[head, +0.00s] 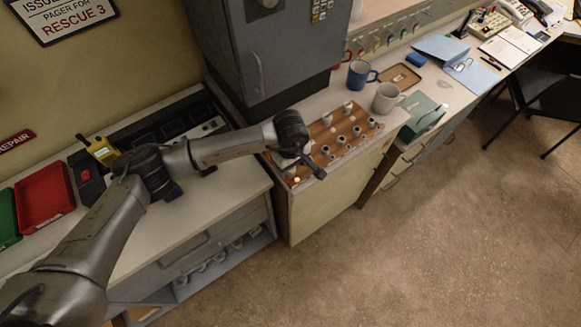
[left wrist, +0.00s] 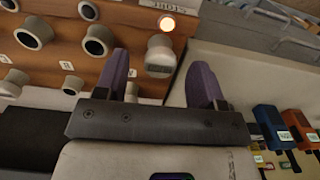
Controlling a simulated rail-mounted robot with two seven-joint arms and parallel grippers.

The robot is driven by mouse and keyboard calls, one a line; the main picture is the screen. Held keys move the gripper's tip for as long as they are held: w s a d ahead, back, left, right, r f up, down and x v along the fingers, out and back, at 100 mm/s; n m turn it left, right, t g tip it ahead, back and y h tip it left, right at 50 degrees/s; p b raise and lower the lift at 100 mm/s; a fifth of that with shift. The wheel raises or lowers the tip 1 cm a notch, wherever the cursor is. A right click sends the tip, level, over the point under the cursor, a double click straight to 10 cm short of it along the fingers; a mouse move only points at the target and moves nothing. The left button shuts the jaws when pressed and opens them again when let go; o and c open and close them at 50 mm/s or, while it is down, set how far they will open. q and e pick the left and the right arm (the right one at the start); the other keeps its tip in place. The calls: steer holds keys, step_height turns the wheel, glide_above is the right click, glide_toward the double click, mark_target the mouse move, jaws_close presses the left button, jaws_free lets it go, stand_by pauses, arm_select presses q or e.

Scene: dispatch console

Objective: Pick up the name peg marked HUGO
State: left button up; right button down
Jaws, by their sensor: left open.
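The wooden peg board (head: 345,137) with several pale, dark-topped name pegs stands on the cabinet top in the head view. In the left wrist view, a pale peg (left wrist: 160,52) stands at the board's edge, between my left gripper's two purple fingers (left wrist: 160,66). The fingers are open and apart from the peg on both sides. In the head view my left gripper (head: 307,163) is over the board's near left end and hides part of it. My right gripper is not in view.
An orange lamp (left wrist: 167,23) glows beside the peg, near an upside-down label. Other pegs stand close by. A blue mug (head: 359,75), grey mug (head: 387,98) and green box (head: 421,117) stand behind and right of the board. A grey cabinet (head: 262,52) rises at its left.

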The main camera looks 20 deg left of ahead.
arm_select(q)
steer(key=shift+f, duration=1)
steer(key=shift+c, duration=0.2)
steer(key=c, duration=1)
steer(key=shift+o, duration=0.2)
steer(key=shift+r, duration=0.15)
